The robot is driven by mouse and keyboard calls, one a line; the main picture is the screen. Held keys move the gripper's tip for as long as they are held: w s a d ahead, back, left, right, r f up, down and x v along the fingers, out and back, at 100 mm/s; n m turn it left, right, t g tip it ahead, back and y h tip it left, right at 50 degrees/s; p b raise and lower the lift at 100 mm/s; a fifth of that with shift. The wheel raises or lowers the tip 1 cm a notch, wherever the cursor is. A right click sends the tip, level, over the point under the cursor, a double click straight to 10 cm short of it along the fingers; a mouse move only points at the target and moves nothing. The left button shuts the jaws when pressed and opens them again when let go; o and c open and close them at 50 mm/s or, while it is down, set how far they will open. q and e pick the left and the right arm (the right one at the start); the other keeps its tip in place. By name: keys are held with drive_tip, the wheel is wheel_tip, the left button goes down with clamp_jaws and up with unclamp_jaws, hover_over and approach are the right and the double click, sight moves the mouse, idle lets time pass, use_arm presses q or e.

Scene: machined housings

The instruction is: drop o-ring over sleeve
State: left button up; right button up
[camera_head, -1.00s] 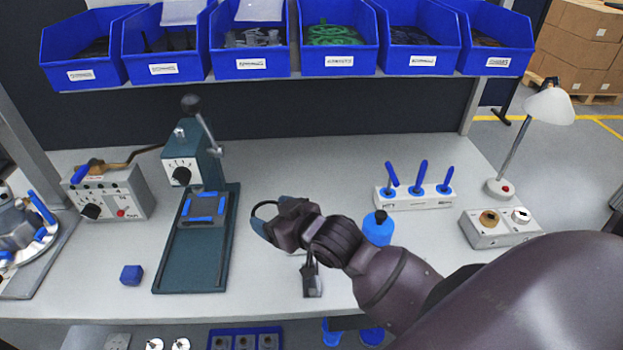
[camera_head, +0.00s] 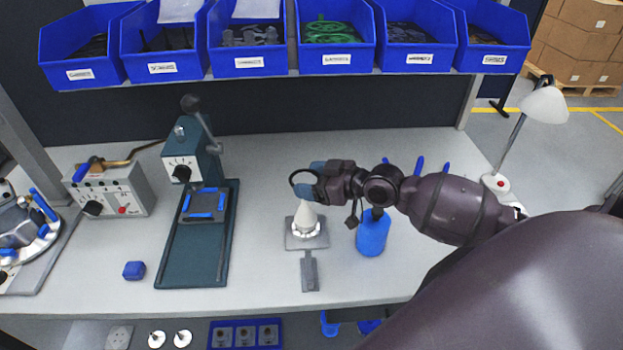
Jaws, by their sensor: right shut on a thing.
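My right gripper (camera_head: 316,178) is shut on a black o-ring (camera_head: 298,190), which sticks out to the left of the fingertips. The gripper and o-ring are above a pale cone-shaped sleeve (camera_head: 305,218). The sleeve stands upright on a housing with a light ring around its foot, on a grey square plate (camera_head: 292,243). The o-ring appears above the cone's tip and apart from it; the exact offset cannot be told. The gripper partly covers the area just behind the tip. My left gripper is not in view.
A blue bottle (camera_head: 373,236) stands right of the sleeve, below my right arm. A dark green press (camera_head: 190,262) is to the left, with a blue block (camera_head: 134,270) beside it. Blue bins (camera_head: 252,64) line the shelf above. The bench between press and plate is clear.

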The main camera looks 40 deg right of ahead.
sight(312, 212)
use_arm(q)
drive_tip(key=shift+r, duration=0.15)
use_arm(e)
drive_tip(key=shift+f+b, duration=0.45)
drive_tip(key=shift+f, duration=0.4)
drive_tip(key=shift+f+b, duration=1.2)
drive_tip(key=shift+f, duration=0.55)
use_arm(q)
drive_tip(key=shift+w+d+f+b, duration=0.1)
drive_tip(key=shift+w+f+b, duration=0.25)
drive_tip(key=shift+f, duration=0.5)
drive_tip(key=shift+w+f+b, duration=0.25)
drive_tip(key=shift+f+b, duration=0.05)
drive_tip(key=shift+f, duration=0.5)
use_arm(e)
drive_tip(key=shift+f, duration=1)
drive_tip(key=o, duration=1)
drive_tip(key=shift+c, duration=0.2)
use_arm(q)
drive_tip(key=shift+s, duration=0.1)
